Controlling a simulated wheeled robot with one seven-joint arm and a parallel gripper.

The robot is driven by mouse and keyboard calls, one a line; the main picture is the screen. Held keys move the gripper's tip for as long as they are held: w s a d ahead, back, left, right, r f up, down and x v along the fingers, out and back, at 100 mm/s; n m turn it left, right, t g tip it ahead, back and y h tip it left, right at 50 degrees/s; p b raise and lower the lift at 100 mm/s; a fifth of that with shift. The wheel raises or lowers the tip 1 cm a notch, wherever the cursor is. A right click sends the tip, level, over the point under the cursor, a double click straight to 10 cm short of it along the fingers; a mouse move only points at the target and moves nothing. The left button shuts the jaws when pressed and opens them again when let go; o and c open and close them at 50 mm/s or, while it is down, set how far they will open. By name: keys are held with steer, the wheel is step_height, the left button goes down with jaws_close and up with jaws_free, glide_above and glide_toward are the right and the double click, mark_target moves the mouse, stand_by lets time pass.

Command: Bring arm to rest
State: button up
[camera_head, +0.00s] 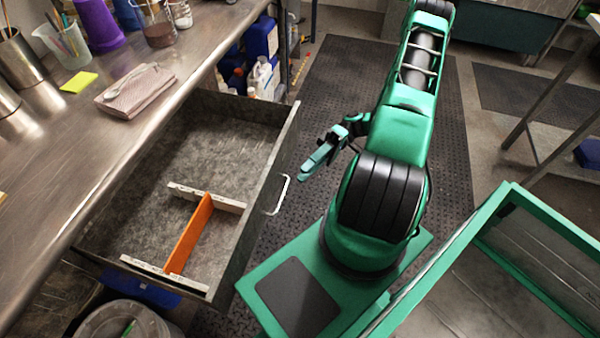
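My green and black arm stands on my base at the right of the open drawer. My gripper (315,162) hangs to the left of the arm, just right of the drawer front and above the drawer handle (281,195) in the picture. It appears empty, and nothing shows between its fingers. The fingers are seen nearly side-on, so whether they are apart is unclear. The grey drawer (235,150) is pulled out from under the steel counter. An orange divider (190,234) and white slotted strips (206,197) lie inside it.
The steel counter (60,150) holds a folded cloth (137,90) with a spoon, a yellow note (78,82) and several containers. A bucket (124,322) stands below the drawer. Blue and white jugs (262,40) stand behind it. Dark matting (335,85) lies clear beyond my arm.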

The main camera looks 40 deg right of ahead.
stand_by(0.6)
steer(key=s+d+r+m+t+h, duration=0.1)
steer(key=s+r+m+h, duration=0.1)
steer(key=r+h, duration=0.4)
steer(key=s+d+r+m+t+h, duration=0.1)
steer(key=r+m+h, duration=0.4)
steer(key=r, duration=0.5)
steer(key=s+d+r+m+t+h, duration=0.2)
steer(key=s+r+m+h, duration=0.1)
steer(key=s+r+h, duration=0.2)
steer(key=shift+s+d+r+m+h, duration=0.25)
steer(key=shift+d+r+m+h, duration=0.15)
steer(key=shift+r+h, duration=1)
steer(key=shift+r+y, duration=0.3)
steer(key=shift+w+f, duration=0.25)
steer(key=shift+w, duration=0.35)
